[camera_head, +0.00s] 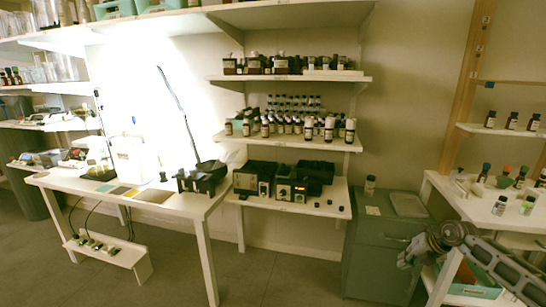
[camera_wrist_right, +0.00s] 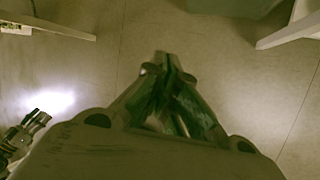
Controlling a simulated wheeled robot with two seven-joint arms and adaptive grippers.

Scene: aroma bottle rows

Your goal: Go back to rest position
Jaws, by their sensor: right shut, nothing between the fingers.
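My right arm comes in from the lower right of the head view. Its gripper (camera_head: 408,258) is at the left end of the arm, in front of the green-grey cabinet and left of the right-hand table. In the right wrist view my right gripper (camera_wrist_right: 168,66) has its fingers together over bare floor, with nothing held. My left gripper does not show in the head view. A dark jointed metal part at the left edge of the right wrist view is cut off, and I cannot tell what it is.
A green-grey cabinet (camera_head: 377,245) stands beside the right-hand table (camera_head: 478,213) with its bottles. A white table (camera_head: 190,212) stands left. Shelves (camera_head: 300,143) hold rows of dark bottles. A low shelf (camera_head: 330,207) carries black boxes. The floor (camera_head: 270,280) in front is clear.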

